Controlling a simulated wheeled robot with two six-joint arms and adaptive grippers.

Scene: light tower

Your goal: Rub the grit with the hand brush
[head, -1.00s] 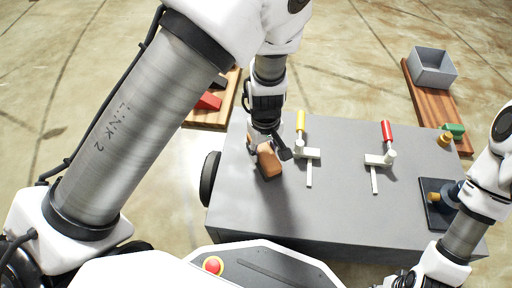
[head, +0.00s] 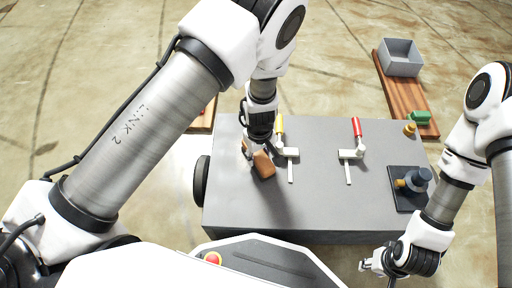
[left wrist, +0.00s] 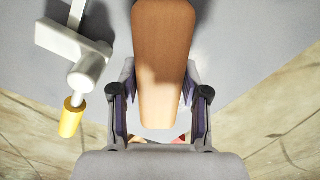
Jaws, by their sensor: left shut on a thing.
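The hand brush shows as a brown wooden block (head: 263,165) at the left part of the grey table top. It also fills the upper middle of the left wrist view (left wrist: 163,60). My left gripper (head: 251,152) is shut on it, one finger on each side. The bristles are hidden below the block, and I cannot tell whether they touch the table. I cannot make out any grit; the brush and arm cover part of the surface. My right gripper (head: 372,265) is off the table's front edge at the lower right, too small to read its fingers.
A yellow-handled valve (head: 287,152) stands close right of the brush, and a red-handled one (head: 352,154) further right. A dark plate (head: 408,203) with a grey knob is at the table's right. A wooden board (head: 405,95) bears a grey bin (head: 401,58). The table's front middle is clear.

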